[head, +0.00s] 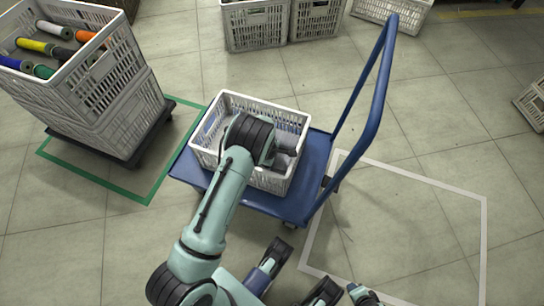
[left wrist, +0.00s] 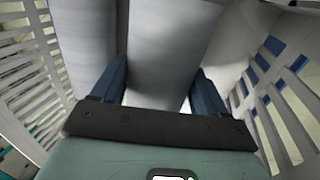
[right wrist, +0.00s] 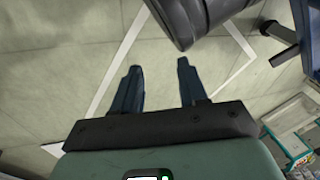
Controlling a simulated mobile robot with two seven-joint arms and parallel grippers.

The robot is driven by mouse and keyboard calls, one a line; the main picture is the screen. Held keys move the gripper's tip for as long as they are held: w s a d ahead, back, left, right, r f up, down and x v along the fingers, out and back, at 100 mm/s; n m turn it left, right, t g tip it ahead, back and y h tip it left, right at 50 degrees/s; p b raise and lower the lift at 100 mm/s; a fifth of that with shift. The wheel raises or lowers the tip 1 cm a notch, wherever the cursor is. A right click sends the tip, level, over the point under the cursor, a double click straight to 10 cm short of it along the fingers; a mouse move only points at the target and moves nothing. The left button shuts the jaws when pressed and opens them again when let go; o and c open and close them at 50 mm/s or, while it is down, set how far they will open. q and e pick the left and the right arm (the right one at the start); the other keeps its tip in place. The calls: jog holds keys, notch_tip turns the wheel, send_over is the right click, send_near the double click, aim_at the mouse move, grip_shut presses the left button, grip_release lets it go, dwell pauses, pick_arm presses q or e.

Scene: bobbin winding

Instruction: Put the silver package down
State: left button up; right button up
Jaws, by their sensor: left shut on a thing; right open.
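The silver package (left wrist: 165,55) is a smooth grey block between the blue fingers of my left gripper (left wrist: 160,80) in the left wrist view. My left gripper is shut on it, inside the white slatted crate (head: 214,166) on the blue trolley. In the head view my left arm reaches down into the crate and hides the gripper and most of what it holds. Similar grey surfaces lie close on both sides of the held package. I cannot tell whether the package touches the crate floor. My right gripper (right wrist: 158,68) is open and empty above the tiled floor.
The blue trolley (head: 317,160) has a tall handle (head: 372,85) on its right. A stack of white crates (head: 125,105) with coloured bobbins stands at left on a dark dolly, by a green floor outline (head: 150,198). A white floor outline (head: 484,240) at right encloses bare floor. More crates (head: 255,25) stand behind.

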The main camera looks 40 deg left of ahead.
pick_arm(q)
jog(key=o, duration=1.2)
jog(key=shift+o, duration=0.2)
jog(key=shift+r, duration=0.15)
pick_arm(e)
jog(key=shift+r, duration=0.15)
pick_arm(q)
notch_tip(320, 180, up, 2)
jog(key=shift+p, duration=0.75)
jog(key=p+v, duration=0.3)
jog(key=v, duration=0.8)
jog(key=shift+p, duration=0.4)
pick_arm(e)
jog(key=s+a+r+g+y, duration=0.1)
jog(key=s+a+r+g, duration=0.1)
jog(key=s+a+r, duration=0.2)
jog(key=shift+s+r+n, duration=0.3)
jog(key=shift+s+r, duration=0.7)
jog(key=shift+s, duration=0.15)
pick_arm(q)
jog(key=shift+s, duration=0.15)
